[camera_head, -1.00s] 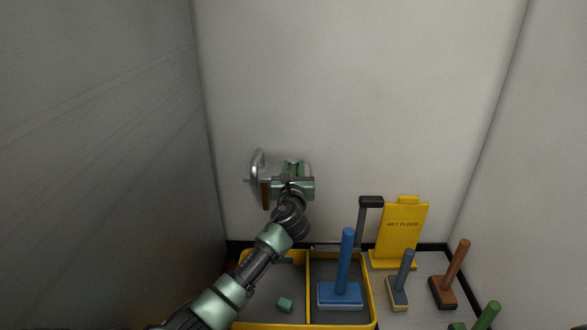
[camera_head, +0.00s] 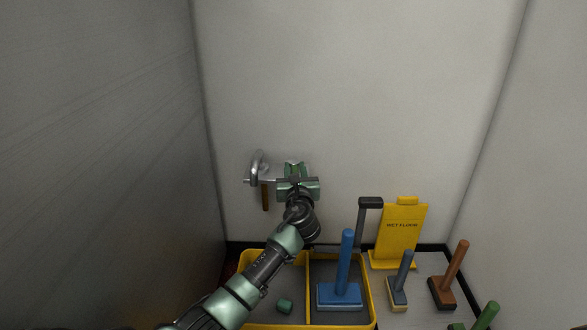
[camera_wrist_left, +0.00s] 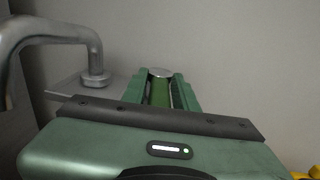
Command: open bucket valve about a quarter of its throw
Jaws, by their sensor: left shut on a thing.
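The bucket valve is on the back wall at the left. Its curved metal spout (camera_head: 257,165) shows in the head view and also at the upper left of the left wrist view (camera_wrist_left: 50,32). A brown bar (camera_head: 265,196) hangs below the spout. My left gripper (camera_head: 296,172) is just right of the spout. In the left wrist view its fingers are shut on the valve handle (camera_wrist_left: 160,90), a green upright grip with a silver cap. The fingers hide the handle's sides, and my gripper body hides its lower end. My right gripper is not in view.
The left wall (camera_head: 100,150) is close to my arm.

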